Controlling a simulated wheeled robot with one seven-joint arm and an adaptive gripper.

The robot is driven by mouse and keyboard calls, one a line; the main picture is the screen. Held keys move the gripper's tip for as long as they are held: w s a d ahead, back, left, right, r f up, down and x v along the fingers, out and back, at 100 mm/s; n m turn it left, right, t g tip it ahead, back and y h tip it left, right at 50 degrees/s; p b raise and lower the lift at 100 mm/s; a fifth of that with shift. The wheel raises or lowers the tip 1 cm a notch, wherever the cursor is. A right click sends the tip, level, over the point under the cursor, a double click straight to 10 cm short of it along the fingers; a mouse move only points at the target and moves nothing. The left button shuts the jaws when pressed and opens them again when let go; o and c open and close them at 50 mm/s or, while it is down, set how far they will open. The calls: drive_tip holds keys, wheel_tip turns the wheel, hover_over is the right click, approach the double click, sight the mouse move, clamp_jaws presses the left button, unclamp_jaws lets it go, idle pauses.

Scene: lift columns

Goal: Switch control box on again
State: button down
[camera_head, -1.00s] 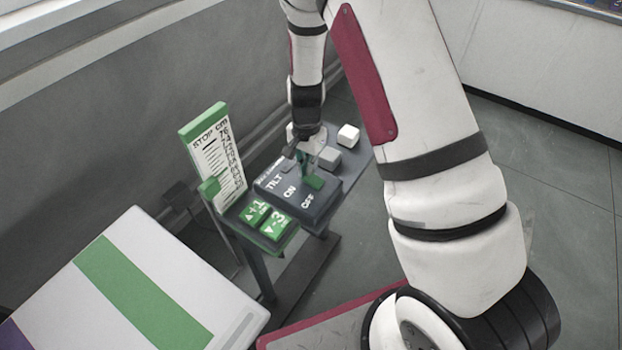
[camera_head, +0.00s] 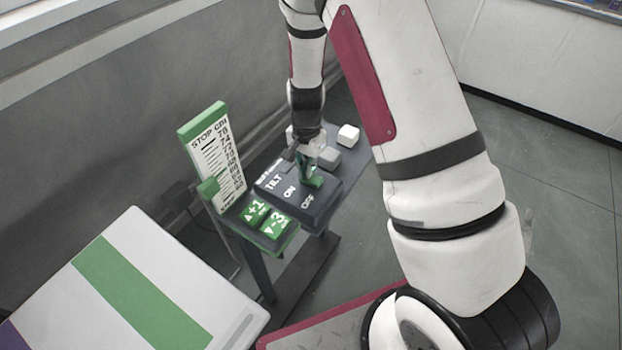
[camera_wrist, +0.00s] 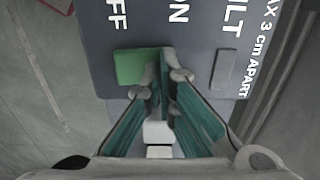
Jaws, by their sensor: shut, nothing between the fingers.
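The control box (camera_head: 322,198) is a dark grey box on a stand, its top marked TILT, ON and OFF. It also fills the top of the wrist view (camera_wrist: 195,62). A green switch piece (camera_wrist: 132,67) sits on it, on the OFF side and reaching toward the ON label. A dark blank rectangle (camera_wrist: 224,70) lies below TILT. My gripper (camera_wrist: 165,62) is shut and empty, its fingertips right beside the ON-side edge of the green piece. Whether they touch it I cannot tell. In the head view my gripper (camera_head: 311,180) is low over the box and partly hides the switch.
Two green buttons, +1 (camera_head: 254,211) and -3 (camera_head: 272,226), sit left of the box. A STOP CM scale board (camera_head: 213,155) stands behind them. Pale blocks (camera_head: 348,134) lie beyond the box. A white table with a green stripe (camera_head: 215,300) is at lower left.

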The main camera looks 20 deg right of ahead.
drive_tip(key=shift+r+p, duration=1.4)
drive_tip(key=shift+r, duration=2.05)
